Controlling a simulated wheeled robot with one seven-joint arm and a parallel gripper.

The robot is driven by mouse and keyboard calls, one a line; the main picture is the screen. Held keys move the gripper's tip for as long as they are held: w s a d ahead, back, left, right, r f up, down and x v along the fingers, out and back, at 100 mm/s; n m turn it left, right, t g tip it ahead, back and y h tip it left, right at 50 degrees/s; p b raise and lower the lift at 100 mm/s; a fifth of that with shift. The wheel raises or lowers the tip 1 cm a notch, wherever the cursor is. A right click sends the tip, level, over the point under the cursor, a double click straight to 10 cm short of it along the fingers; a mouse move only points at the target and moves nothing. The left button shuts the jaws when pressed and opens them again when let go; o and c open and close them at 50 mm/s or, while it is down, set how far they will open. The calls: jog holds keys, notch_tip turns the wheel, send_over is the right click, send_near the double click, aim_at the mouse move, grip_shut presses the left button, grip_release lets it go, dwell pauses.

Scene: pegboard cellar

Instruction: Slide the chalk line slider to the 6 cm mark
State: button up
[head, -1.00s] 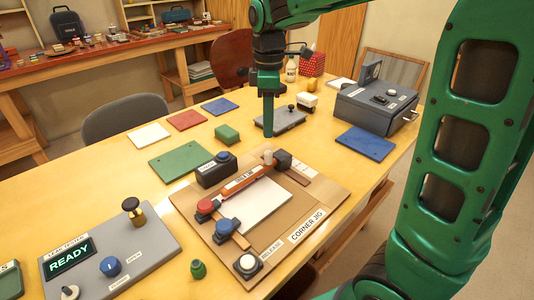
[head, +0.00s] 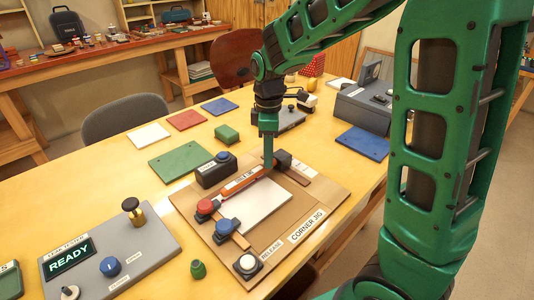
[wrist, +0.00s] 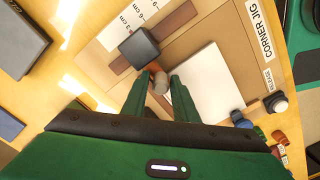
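On the corner jig (head: 328,197) lies a red-orange bar (head: 236,184) with a label that I cannot read clearly. A beige knob (wrist: 160,82) stands by its far end; in the head view my gripper largely hides it. My gripper (head: 268,160) points down at that end. In the wrist view my gripper (wrist: 158,88) has its two green fingers apart, with the knob between their tips; I see no clear grip on it. A dark block (wrist: 138,47) sits close beside the knob on a brown strip, with centimetre marks (wrist: 130,18) nearby.
A red round knob (head: 205,207) is at the bar's near end, with a blue one (head: 227,227) beside it. A white release button (head: 247,263) is at the jig's near corner. A dark box with a blue button (head: 217,170) stands left of the bar. A white sheet (head: 268,205) lies on the jig.

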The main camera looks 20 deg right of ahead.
jog(key=shift+c, duration=0.5)
grip_shut()
jog(key=shift+s+d, duration=0.3)
jog(key=shift+s, duration=0.4)
jog(key=shift+s+d, duration=0.3)
jog(key=shift+s, duration=0.35)
jog(key=shift+o, duration=0.5)
grip_release()
notch_tip(320, 180, up, 11)
jog(key=shift+f, duration=0.1)
